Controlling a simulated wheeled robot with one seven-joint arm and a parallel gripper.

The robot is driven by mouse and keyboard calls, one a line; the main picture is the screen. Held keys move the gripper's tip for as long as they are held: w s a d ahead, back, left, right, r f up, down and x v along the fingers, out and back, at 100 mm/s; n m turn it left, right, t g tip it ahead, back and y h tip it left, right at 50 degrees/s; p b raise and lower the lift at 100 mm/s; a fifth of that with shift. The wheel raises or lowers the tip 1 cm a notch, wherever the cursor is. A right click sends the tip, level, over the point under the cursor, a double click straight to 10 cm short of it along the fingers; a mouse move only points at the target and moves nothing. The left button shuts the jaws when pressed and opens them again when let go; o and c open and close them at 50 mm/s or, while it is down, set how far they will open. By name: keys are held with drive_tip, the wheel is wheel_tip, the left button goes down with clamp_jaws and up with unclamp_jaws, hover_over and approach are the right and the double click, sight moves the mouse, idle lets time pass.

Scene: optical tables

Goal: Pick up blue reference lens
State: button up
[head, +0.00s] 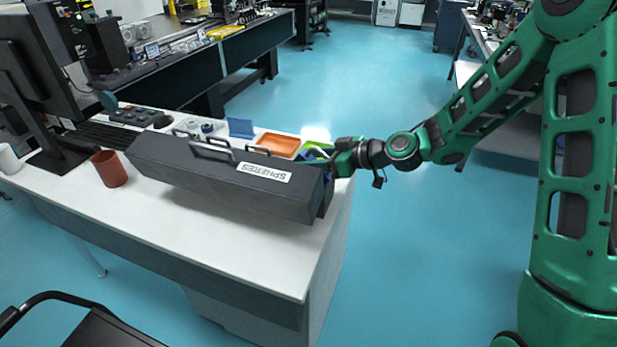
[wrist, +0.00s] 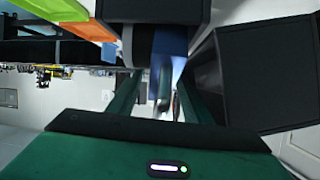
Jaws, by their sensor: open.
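My gripper (head: 337,160) is at the right end of the white desk, beside the long dark box labelled SPHERES. In the wrist view my gripper (wrist: 158,85) is open, with a green finger on each side. A blue piece (wrist: 171,45), probably the blue reference lens, shows beyond and between the fingers. A rounded grey edge is below it. I cannot tell whether the fingers touch it. In the head view a bit of blue (head: 313,154) shows at the gripper, mostly hidden by the gripper and box.
The dark SPHERES box (head: 225,176) fills the desk's front. A brown cup (head: 110,169) and a monitor stand left. Floor right of the desk is clear.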

drive_tip(key=shift+a, duration=0.15)
drive_tip(key=shift+c, duration=0.3)
clamp_jaws()
idle(1.1)
